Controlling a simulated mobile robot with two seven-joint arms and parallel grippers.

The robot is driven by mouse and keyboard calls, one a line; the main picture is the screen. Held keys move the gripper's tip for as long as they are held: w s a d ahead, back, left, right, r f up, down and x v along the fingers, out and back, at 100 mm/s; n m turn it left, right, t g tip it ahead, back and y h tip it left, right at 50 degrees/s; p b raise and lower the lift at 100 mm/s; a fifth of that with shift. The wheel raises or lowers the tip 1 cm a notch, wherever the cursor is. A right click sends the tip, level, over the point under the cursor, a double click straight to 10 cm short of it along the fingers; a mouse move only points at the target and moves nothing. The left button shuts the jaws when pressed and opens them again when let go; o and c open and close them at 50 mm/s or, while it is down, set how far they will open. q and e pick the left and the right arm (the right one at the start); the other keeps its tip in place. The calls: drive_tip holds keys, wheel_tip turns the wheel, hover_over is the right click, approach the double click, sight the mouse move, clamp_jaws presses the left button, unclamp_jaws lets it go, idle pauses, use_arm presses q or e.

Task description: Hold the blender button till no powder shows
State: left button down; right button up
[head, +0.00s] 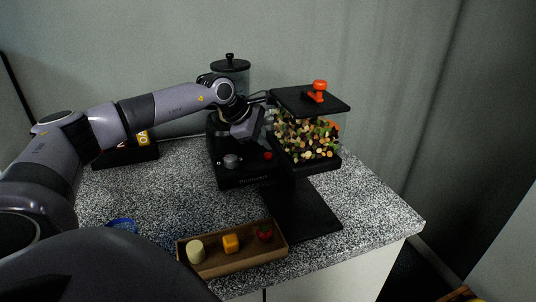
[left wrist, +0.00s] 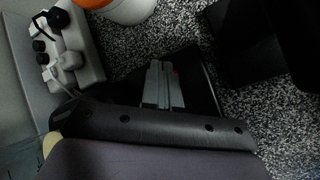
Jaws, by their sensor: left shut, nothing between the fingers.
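The blender has a black base (head: 238,178) with a grey knob (head: 231,161) and a red button (head: 268,155) on its front. Its jar (head: 232,76) with a black lid shows behind my arm; most of the jar is hidden, so I cannot tell whether powder shows. My left gripper (left wrist: 161,84) has its grey fingers together, empty, over the black base in the left wrist view. A small red spot shows beside the fingertips there; I cannot tell whether they touch the button. In the head view the fingertips are hidden behind my wrist. My right gripper is not in view.
A clear container of mixed pieces (head: 308,142) with an orange-knobbed lid stands on a black stand (head: 303,212) right of the blender. A wooden tray (head: 212,268) with several food pieces lies in front. A blue ring (head: 122,224) lies left. A power strip (left wrist: 72,48) shows.

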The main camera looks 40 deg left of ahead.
sight(266, 155)
use_arm(q)
drive_tip(key=shift+f, duration=0.15)
idle(0.4)
drive_tip(key=shift+f+b, duration=0.3)
drive_tip(key=shift+f+b, duration=0.35)
drive_tip(key=shift+f, duration=0.15)
idle(1.6)
idle(3.0)
drive_tip(key=shift+r+p, duration=0.7)
drive_tip(key=shift+r, duration=0.2)
wheel_tip(266, 155, up, 5)
drive_tip(key=p, duration=0.4)
drive_tip(key=shift+r, duration=0.1)
